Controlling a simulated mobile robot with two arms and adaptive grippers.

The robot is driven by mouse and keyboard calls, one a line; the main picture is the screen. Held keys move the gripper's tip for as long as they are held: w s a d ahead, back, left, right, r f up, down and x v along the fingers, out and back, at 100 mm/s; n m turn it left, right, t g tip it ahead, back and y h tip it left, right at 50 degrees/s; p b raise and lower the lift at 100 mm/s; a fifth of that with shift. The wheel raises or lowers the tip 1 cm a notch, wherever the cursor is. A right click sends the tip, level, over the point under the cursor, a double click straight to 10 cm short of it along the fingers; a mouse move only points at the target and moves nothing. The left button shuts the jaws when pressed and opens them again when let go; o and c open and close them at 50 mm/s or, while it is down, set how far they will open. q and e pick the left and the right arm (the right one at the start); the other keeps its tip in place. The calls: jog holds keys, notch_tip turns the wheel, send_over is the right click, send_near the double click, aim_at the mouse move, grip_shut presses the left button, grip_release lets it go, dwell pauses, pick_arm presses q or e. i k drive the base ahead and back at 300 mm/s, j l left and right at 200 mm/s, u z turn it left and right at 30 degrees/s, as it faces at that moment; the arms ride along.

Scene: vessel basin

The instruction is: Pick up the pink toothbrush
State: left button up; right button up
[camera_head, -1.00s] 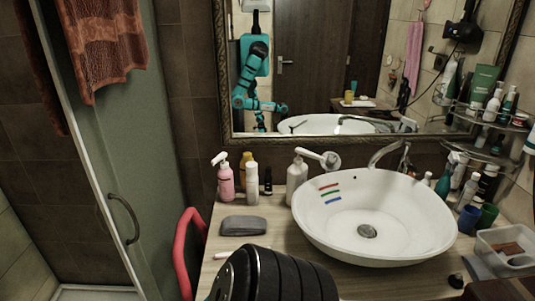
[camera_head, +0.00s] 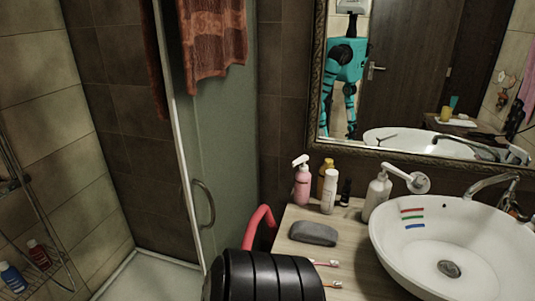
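Two thin toothbrush-like items stick out from behind my black ribbed arm part on the wooden counter. One, the upper item (camera_head: 326,263), looks pale with a red end. The other, the lower item (camera_head: 331,284), looks pale with a reddish end. Their other ends are hidden by my arm part, and they are too small to tell which is the pink toothbrush. No fingertips of either gripper show in the head view.
A white basin (camera_head: 385,230) fills the right of the counter. A grey soap-like block (camera_head: 313,234) lies left of it. A pink pump bottle (camera_head: 302,186), a white bottle (camera_head: 329,193) and a white dispenser (camera_head: 376,196) stand behind. A red curved rail (camera_head: 262,218) is at the counter's left edge.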

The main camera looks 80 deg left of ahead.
aim_at(333, 263)
jog(key=j+u, duration=0.1)
jog(key=u, duration=2.15)
jog(key=z, duration=2.45)
jog(key=u, duration=2.45)
